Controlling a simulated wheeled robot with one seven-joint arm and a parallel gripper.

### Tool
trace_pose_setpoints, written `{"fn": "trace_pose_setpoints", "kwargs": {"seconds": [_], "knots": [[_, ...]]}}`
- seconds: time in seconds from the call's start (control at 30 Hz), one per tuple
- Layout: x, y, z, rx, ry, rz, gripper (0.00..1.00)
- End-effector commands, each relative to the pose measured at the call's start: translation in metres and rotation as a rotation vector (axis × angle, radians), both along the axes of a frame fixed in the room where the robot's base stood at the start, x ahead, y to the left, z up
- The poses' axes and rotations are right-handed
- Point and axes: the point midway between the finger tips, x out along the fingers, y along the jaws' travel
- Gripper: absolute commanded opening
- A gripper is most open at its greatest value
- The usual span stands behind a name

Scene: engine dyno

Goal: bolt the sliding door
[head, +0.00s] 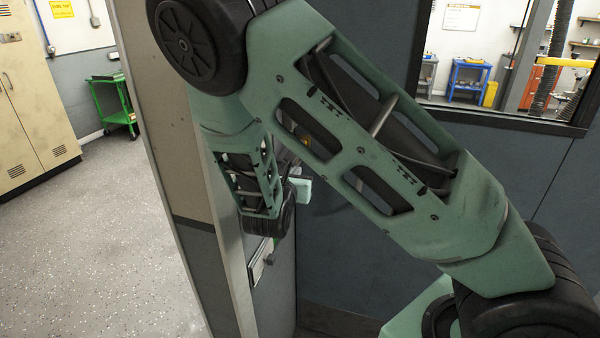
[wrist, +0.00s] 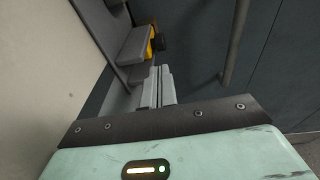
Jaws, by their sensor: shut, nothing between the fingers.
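The dark blue-grey panel, which looks like the sliding door (head: 350,250), stands beside the end of a beige and grey wall. It also shows in the wrist view (wrist: 285,60), with a long grey bar handle (wrist: 236,40) on it. A grey block (wrist: 135,46) with a yellow and black piece (wrist: 154,40) sits beyond my fingertips; it may be the bolt, but I cannot tell its position. My gripper (wrist: 157,86) is shut and empty, pointing toward that block. Whether it touches the block is unclear. In the head view my arm hides the fingers and most of the bolt area.
The wall end (head: 190,190) stands close to the left of my arm. A metal plate (head: 262,258) is on its inner face, below my wrist. A window (head: 500,55) is at upper right. Open speckled floor, a green cart (head: 112,105) and a beige cabinet (head: 30,110) lie left.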

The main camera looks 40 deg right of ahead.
Motion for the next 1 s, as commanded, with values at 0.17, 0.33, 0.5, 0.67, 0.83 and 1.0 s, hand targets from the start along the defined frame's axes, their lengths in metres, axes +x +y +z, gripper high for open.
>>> {"fn": "trace_pose_setpoints", "kwargs": {"seconds": [0.17, 0.33, 0.5, 0.67, 0.83, 1.0], "knots": [[-0.018, 0.022, 0.002, 0.001, -0.001, 0.003, 0.00], [-0.027, 0.029, 0.006, 0.000, 0.000, 0.001, 0.00], [-0.028, 0.030, 0.006, -0.001, 0.001, 0.000, 0.00], [-0.028, 0.030, 0.006, -0.001, 0.001, 0.000, 0.00], [-0.028, 0.030, 0.006, -0.001, 0.001, 0.000, 0.00], [-0.033, 0.029, 0.006, 0.028, -0.003, -0.029, 0.00]]}}
